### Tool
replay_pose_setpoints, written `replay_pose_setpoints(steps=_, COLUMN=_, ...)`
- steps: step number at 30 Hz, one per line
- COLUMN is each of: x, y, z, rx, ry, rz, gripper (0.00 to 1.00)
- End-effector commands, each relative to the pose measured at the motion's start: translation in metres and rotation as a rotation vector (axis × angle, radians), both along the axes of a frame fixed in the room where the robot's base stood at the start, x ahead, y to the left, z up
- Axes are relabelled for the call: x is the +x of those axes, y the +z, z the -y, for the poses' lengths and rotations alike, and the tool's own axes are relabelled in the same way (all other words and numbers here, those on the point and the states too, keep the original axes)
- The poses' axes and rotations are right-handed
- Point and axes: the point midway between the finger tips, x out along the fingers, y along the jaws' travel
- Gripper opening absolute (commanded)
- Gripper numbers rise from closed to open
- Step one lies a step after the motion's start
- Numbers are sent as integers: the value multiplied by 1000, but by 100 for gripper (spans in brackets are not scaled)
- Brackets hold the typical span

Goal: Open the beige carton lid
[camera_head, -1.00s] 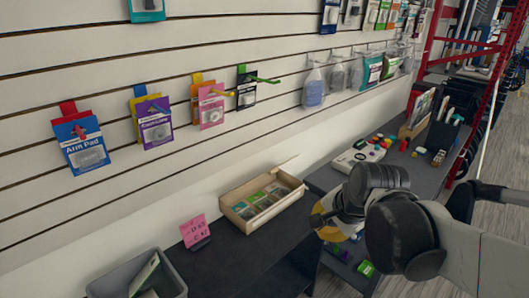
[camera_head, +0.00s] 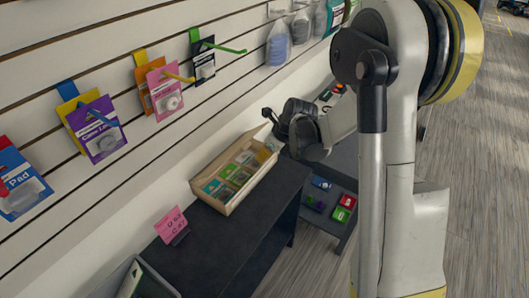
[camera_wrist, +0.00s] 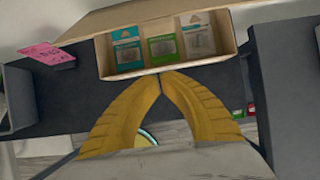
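The beige carton (camera_head: 229,203) stands on the dark shelf against the slatted wall, with several small coloured packets (camera_head: 236,170) showing inside. In the wrist view the carton's front edge (camera_wrist: 185,66) runs just beyond my fingertips, the packets (camera_wrist: 163,43) lie behind it, and a beige panel (camera_wrist: 130,17) is at the back. Whether that panel is the lid I cannot tell. My gripper (camera_wrist: 161,77) has its yellow fingertips together at the front edge, with nothing visible between them. Contact is unclear. In the head view my arm hides the fingers.
A pink note on a stand (camera_head: 172,223) is left of the carton, and a grey bin (camera_head: 143,279) is farther left. Coloured boxes (camera_head: 343,207) lie on a lower shelf to the right. Packages hang on hooks above. Bare shelf (camera_head: 222,245) lies in front of the carton.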

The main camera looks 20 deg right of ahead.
Motion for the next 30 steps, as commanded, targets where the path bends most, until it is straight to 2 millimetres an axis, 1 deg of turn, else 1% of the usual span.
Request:
replay_pose_setpoints(steps=1, x=5, y=-14, z=-3, rx=0, ry=1, rz=0, gripper=0)
replay_pose_setpoints(steps=6, x=17, y=-44, z=-13, rx=0, ry=2, rz=0, gripper=0)
replay_pose_setpoints(steps=9, x=26, y=-28, z=-20, rx=-1, ry=2, rz=-1, gripper=0)
replay_pose_setpoints(steps=15, x=37, y=-13, z=-27, rx=-1, ry=2, rz=0, gripper=0)
replay_pose_setpoints(steps=27, x=39, y=-10, z=-28, rx=-2, ry=0, rz=0, gripper=0)
replay_pose_setpoints(steps=30, x=39, y=-7, z=-23, rx=-8, ry=0, rz=-9, gripper=0)
